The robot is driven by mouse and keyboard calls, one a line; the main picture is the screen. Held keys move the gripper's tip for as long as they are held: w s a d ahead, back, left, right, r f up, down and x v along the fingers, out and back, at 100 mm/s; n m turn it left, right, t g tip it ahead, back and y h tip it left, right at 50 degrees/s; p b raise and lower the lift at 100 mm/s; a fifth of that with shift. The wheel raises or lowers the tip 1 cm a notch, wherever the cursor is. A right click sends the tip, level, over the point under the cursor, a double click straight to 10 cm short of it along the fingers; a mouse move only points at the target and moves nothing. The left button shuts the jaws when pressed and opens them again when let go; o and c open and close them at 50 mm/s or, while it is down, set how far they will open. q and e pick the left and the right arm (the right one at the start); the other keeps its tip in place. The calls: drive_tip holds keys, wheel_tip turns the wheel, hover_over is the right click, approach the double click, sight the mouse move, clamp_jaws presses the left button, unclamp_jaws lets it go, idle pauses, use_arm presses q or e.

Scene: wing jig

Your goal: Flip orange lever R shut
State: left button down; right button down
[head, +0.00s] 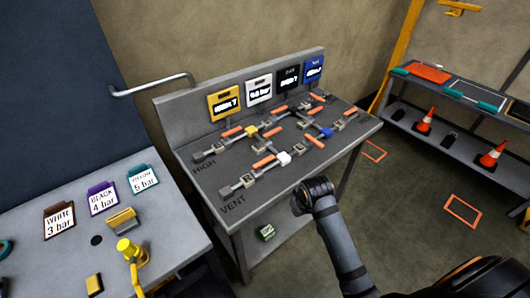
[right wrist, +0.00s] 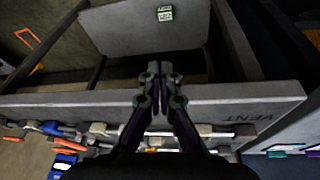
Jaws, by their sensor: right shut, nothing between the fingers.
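Several orange levers sit along the grey pipe lines on the sloped bench panel in the head view. One orange lever (head: 264,162) is on the front VENT line, beside a small tagged block (head: 248,179). Another orange lever (head: 232,132) is on the HIGH line. The tag letters are too small to tell surely which lever is R. My right gripper (right wrist: 160,72) is shut and empty in the right wrist view, at the bench's front edge and apart from the levers. In the head view its fingers are hidden behind my wrist. My left gripper is not in view.
The bench (head: 205,195) has a raised back board with yellow, white, black and blue signs. A green-white box (head: 266,232) lies on its lower shelf. A side table (head: 60,250) with labelled cards stands left. A shelf rack with cones (head: 424,120) stands right.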

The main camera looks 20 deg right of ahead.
drive_tip(key=shift+n+y, duration=0.4)
drive_tip(key=shift+n, duration=0.1)
drive_tip(key=w+r, duration=0.2)
drive_tip(key=w, duration=0.3)
drive_tip(key=w+a+r, duration=0.1)
drive_tip(key=w+r, duration=0.1)
drive_tip(key=w, duration=0.2)
drive_tip(key=w+r, duration=0.2)
drive_tip(key=w, duration=0.3)
drive_tip(key=shift+w+a+r, duration=0.1)
drive_tip(key=shift+w+a, duration=0.25)
drive_tip(key=shift+a, duration=0.05)
drive_tip(key=w+a+r+n, duration=0.1)
drive_tip(key=w+a+r, duration=0.1)
drive_tip(key=w+r, duration=0.6)
drive_tip(key=shift+w+a+r+y, duration=0.15)
drive_tip(key=shift+w+r+y, duration=0.2)
drive_tip(key=shift+r, duration=0.45)
